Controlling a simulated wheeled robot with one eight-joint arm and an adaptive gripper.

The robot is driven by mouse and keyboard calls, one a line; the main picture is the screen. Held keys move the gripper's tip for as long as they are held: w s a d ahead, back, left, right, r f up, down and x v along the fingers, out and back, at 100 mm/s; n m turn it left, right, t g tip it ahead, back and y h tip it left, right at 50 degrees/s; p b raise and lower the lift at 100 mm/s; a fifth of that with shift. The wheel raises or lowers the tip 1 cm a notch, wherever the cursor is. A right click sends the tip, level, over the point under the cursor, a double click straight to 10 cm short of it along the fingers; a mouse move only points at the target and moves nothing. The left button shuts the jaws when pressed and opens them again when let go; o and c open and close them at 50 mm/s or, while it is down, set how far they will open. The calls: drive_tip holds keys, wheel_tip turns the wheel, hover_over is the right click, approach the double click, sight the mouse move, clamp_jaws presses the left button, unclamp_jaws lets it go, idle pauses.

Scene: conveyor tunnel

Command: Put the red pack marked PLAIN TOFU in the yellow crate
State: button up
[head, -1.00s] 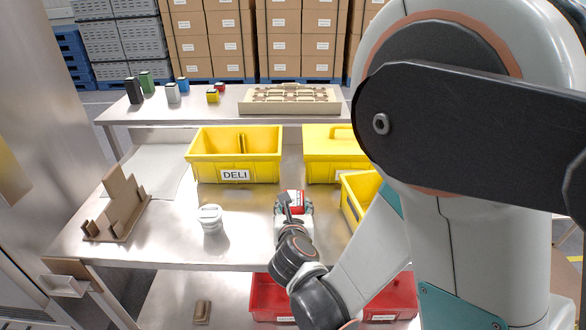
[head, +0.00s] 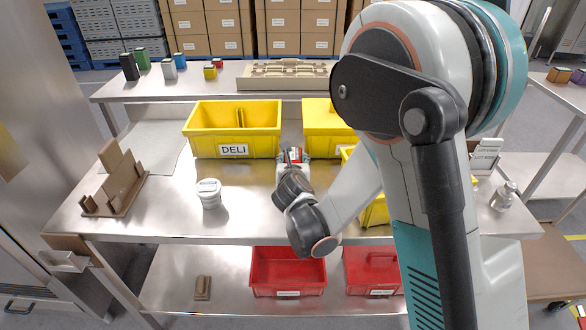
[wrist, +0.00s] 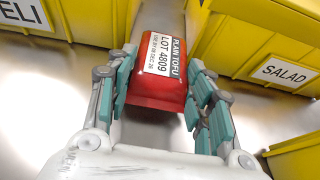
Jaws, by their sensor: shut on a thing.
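My gripper (wrist: 163,88) is shut on the red pack (wrist: 155,98), whose label reads PLAIN TOFU, with a finger on each side. In the head view the pack (head: 295,154) shows small at the gap between two yellow crates. The yellow DELI crate (head: 205,149) stands left of it, open, with a divider inside. A second yellow crate (head: 322,145), closed on top with a handle, stands right of it; the wrist view shows a SALAD label (wrist: 285,72) on the right-hand crate. A third yellow crate (head: 374,214) is nearer, partly hidden by my arm.
A white tub (head: 208,193) and a brown stepped holder (head: 117,187) stand on the table left of my arm. An open red crate (head: 288,283) and a closed red crate (head: 373,281) are on the lower shelf. A beige tray (head: 287,84) and several small packs are on the back shelf.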

drive_tip(key=shift+f, duration=0.1)
drive_tip(key=shift+f, duration=0.1)
drive_tip(key=o, duration=1.5)
